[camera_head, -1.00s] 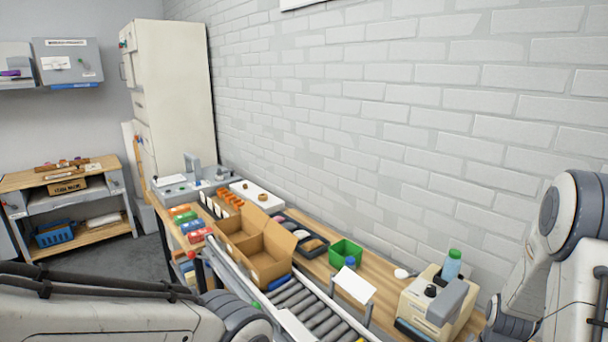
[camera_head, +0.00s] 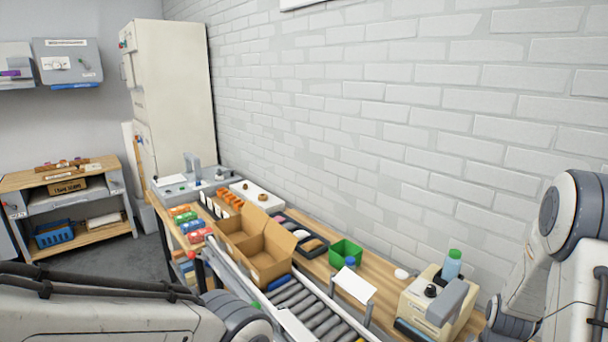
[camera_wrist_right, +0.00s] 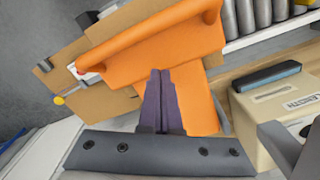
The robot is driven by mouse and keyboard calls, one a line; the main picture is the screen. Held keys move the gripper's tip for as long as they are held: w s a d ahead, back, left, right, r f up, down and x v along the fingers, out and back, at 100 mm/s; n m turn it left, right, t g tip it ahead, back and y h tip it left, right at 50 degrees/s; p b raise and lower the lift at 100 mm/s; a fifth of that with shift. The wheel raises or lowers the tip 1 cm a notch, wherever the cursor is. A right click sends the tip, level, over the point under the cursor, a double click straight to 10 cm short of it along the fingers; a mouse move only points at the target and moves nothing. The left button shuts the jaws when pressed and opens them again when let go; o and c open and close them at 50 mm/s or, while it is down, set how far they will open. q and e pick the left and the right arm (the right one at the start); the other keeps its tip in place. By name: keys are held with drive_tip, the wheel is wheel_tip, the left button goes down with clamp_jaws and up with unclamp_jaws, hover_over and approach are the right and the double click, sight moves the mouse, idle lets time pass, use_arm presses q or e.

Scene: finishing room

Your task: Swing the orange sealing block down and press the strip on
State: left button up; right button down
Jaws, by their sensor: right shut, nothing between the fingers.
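The orange sealing block (camera_wrist_right: 155,45) fills the upper middle of the right wrist view, with a rounded bar along its upper edge and a flat orange part (camera_wrist_right: 195,100) reaching down. My right gripper (camera_wrist_right: 160,75) is shut and empty, its dark fingers overlapping the block in the picture. I cannot tell whether they touch it. Brown cardboard (camera_wrist_right: 65,75) lies behind the block. I cannot make out the strip for certain. The block does not show in the head view, where my left arm enters at lower left with its gripper out of frame.
An open cardboard box (camera_head: 262,262) stands by the roller conveyor (camera_head: 305,303). A green bin (camera_head: 346,255), a white card (camera_head: 355,286) and a cream label machine (camera_head: 432,303) are along the bench. The machine also shows right of my fingers in the wrist view (camera_wrist_right: 270,112).

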drive_tip(key=shift+f+b, duration=0.6)
drive_tip(key=shift+f, duration=0.2)
idle(0.4)
drive_tip(key=shift+r, duration=0.1)
idle(0.8)
wheel_tip(320, 180, up, 7)
drive_tip(key=p, duration=0.6)
idle(0.4)
